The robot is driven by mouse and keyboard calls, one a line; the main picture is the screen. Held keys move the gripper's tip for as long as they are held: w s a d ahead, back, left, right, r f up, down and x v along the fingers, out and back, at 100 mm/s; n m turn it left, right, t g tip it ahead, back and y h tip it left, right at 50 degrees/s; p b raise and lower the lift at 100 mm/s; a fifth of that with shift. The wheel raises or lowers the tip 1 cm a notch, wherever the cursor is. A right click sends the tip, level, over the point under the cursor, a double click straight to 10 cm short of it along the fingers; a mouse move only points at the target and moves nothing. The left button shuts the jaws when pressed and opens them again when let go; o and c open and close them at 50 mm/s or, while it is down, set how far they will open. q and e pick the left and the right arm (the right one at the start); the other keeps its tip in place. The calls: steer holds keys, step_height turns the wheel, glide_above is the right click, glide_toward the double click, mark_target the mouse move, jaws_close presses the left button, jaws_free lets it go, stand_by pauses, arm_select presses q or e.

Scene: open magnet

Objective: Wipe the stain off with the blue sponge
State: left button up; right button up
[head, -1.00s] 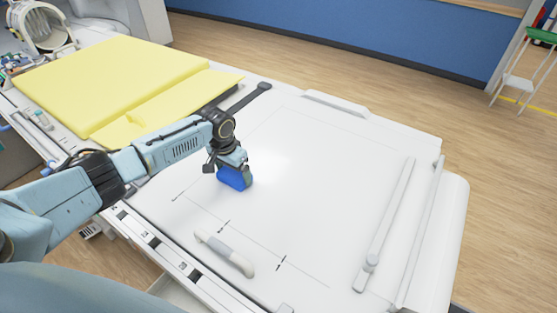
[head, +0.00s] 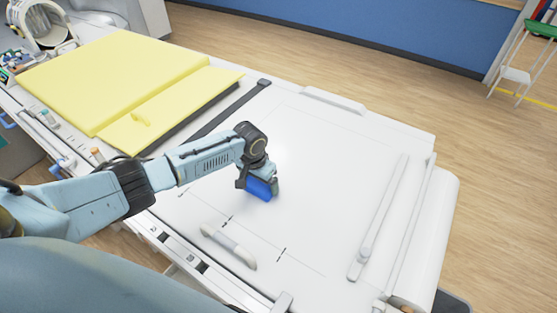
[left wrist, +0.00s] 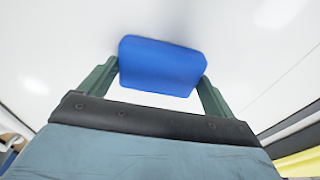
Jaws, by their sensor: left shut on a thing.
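My left gripper (head: 258,182) is shut on the blue sponge (head: 261,190), low over the white table top (head: 320,150). In the left wrist view the sponge (left wrist: 160,66) sits between the two green-grey fingers of the gripper (left wrist: 160,82). I cannot tell whether the sponge touches the surface. No stain shows on the visible white surface; the spot under the sponge and arm is hidden. My right gripper is not in view.
A white handle (head: 229,246) lies near the front edge. A long white rail (head: 378,218) runs along the right side. A yellow pad (head: 110,75) lies at the left, with a dark strap (head: 232,108) beside it. The middle of the white top is clear.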

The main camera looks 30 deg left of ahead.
arm_select(q)
steer(key=shift+s+d+p, duration=0.15)
steer(key=shift+d+p, duration=0.35)
steer(key=shift+d, duration=0.7)
steer(key=shift+s+d+p, duration=0.15)
steer(key=shift+d+p, duration=0.35)
steer(key=shift+d, duration=0.65)
step_height(320, 180, up, 4)
steer(key=p, duration=0.3)
steer(key=shift+f, duration=0.15)
step_height(320, 180, up, 2)
steer(key=shift+r+p, duration=0.1)
steer(key=shift+p, duration=0.75)
steer(key=shift+w+r, duration=0.1)
steer(key=shift+r, duration=1)
